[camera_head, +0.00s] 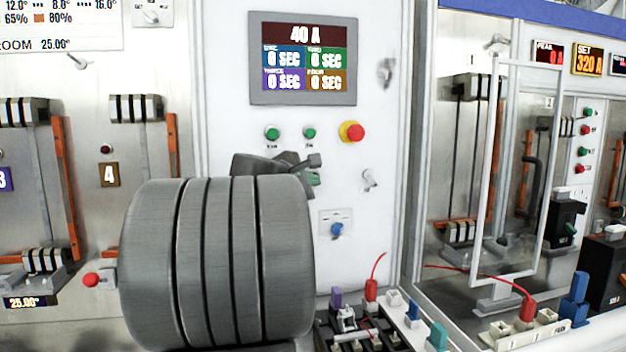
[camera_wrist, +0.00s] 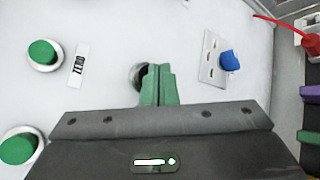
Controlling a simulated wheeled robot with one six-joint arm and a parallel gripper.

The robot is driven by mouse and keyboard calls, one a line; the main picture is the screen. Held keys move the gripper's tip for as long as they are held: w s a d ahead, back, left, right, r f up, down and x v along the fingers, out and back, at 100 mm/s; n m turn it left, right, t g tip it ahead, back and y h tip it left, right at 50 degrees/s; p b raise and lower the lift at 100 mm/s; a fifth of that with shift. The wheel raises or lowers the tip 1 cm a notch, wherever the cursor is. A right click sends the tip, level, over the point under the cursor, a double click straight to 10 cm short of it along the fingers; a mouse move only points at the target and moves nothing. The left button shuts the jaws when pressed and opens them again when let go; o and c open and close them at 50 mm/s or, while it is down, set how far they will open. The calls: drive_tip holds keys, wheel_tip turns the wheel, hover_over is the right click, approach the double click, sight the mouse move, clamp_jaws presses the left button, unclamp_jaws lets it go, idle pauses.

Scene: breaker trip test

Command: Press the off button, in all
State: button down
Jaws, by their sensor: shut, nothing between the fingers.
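My gripper (camera_head: 314,178) is in front of the white panel (camera_head: 380,240), below two green buttons, in the head view. In the wrist view its green fingers (camera_wrist: 157,85) are shut and empty. A dark round fitting (camera_wrist: 138,74) shows partly behind their tips; the fingers hide the rest, and I cannot tell whether they touch it. The left green button (camera_head: 272,132) and right green button (camera_head: 310,132) also show in the wrist view (camera_wrist: 18,148) (camera_wrist: 43,52). A label there reads ZERO. I cannot read any off marking.
A red button on a yellow base (camera_head: 351,132) is at the upper right of my gripper. A blue knob (camera_head: 337,230) and a small metal switch (camera_head: 369,180) are on the panel. A display (camera_head: 303,58) reads 40 A. Red-wired terminals (camera_head: 371,290) stand at the bottom.

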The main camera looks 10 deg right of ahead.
drive_tip(key=shift+w, duration=0.45)
idle(0.8)
idle(0.3)
drive_tip(key=shift+s, duration=0.9)
drive_tip(key=s+b, duration=0.1)
drive_tip(key=s, duration=0.4)
drive_tip(key=shift+d, duration=0.1)
drive_tip(key=shift+w, duration=0.1)
idle(0.4)
